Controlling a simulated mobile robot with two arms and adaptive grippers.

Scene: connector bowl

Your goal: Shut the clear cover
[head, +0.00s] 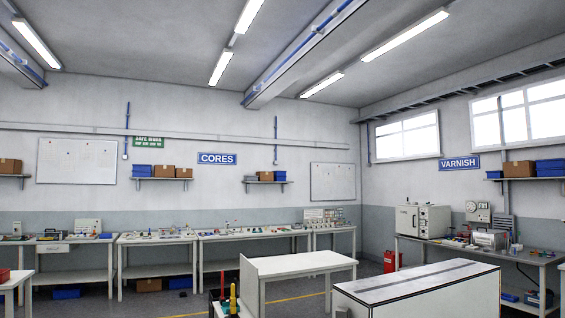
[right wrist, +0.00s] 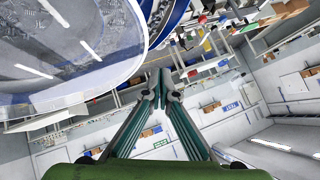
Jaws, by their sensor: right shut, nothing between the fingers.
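A large clear, curved panel, seemingly the clear cover (right wrist: 70,45), fills the upper left of the right wrist view, with light streaks on it. A dark blue curved part (right wrist: 168,20) lies at its right edge; I cannot tell how they join. My right gripper (right wrist: 160,82) is shut and empty, its fingertips together just below and right of the panel's rim. I cannot tell whether they touch it. Whether the cover is open or shut is unclear. The head view shows neither the cover nor a gripper. My left gripper is not in view.
In the head view, a white table (head: 300,263) and a white cabinet with a grey top (head: 415,285) stand in the foreground. Workbenches (head: 255,233) line the back wall. A varnish bench (head: 480,250) is at the right. Open floor lies between them.

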